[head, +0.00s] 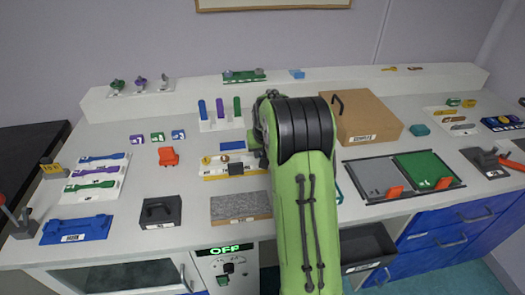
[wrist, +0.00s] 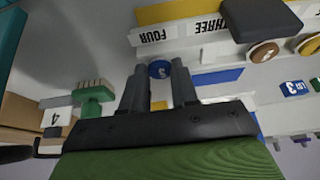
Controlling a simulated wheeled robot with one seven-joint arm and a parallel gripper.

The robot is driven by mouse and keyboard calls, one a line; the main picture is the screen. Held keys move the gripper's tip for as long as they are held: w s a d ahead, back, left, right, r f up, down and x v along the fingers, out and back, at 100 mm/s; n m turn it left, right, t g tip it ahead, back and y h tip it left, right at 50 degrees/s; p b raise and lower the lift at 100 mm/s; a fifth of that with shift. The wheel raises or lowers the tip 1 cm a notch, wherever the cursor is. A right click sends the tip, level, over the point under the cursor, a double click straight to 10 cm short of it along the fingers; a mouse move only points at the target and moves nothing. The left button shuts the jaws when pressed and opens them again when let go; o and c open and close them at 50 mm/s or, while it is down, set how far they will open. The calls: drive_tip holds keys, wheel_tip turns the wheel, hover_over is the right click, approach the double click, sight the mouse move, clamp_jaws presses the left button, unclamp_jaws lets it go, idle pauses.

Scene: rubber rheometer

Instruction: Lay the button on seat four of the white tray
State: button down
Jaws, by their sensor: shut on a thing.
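The button (wrist: 160,69) is a small round blue disc with a pale mark, seen between my fingertips in the wrist view. My gripper (wrist: 160,80) is shut on it. The white tray (wrist: 205,55) lies just beyond, with upside-down labels FOUR (wrist: 158,35) and THREE (wrist: 208,26). No button shows by the FOUR label. In the head view the tray (head: 215,174) is left of my arm, which hides my gripper and the tray's right end. I cannot tell the button's height above the tray.
A grey textured slab (head: 240,206) lies nearer. A rack of coloured handles (head: 220,123) stands behind the tray and a cardboard box (head: 365,119) to the right. Some bare bench lies left of the tray.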

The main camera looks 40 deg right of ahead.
drive_tip(key=c, duration=0.8)
unclamp_jaws()
drive_tip(key=p+v, duration=0.4)
drive_tip(key=v, duration=1.1)
drive_tip(key=shift+s+a+r, duration=0.15)
drive_tip(key=shift+r, duration=0.1)
drive_tip(key=shift+r, duration=0.1)
